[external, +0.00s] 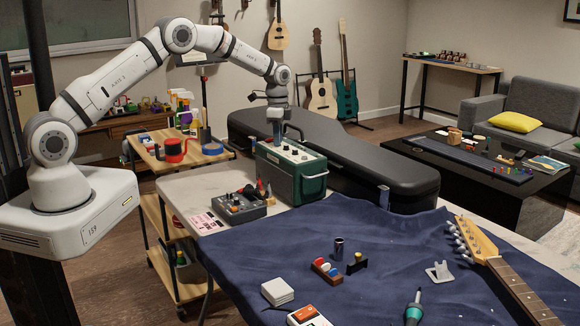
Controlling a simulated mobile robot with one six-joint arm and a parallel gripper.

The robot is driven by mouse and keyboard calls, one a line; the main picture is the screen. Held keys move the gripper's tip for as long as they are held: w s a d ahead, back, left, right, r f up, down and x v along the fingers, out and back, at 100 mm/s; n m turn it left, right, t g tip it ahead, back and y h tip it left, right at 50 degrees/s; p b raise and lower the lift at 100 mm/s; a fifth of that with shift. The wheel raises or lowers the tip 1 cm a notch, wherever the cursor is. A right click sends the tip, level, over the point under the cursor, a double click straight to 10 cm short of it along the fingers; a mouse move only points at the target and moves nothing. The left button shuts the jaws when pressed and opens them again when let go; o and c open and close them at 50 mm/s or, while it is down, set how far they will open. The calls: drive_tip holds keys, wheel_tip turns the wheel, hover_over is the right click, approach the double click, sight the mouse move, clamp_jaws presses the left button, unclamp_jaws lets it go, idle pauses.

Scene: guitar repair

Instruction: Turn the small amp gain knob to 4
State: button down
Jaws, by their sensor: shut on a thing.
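The small green amp (311,180) stands at the back of the pale table, with a light control panel and a row of knobs (292,151) on its top. My gripper (277,142) points straight down at the left part of this panel and is shut on a knob there. The held knob is hidden by the gripper, and its setting and the panel markings are too small to read. A dark carrying handle arches behind the gripper.
A dark pedal unit (239,206) and small pointed bottles (265,190) stand left of the amp. A black guitar case (390,174) lies close behind it. A blue cloth (300,235) with small parts and a guitar neck (515,285) covers the table's front.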

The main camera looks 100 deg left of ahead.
drive_tip(key=c, duration=1.3)
unclamp_jaws()
drive_tip(key=shift+c, duration=0.2)
wheel_tip(320, 180, up, 8)
drive_tip(key=shift+f+b, duration=0.1)
drive_tip(key=shift+b, duration=0.55)
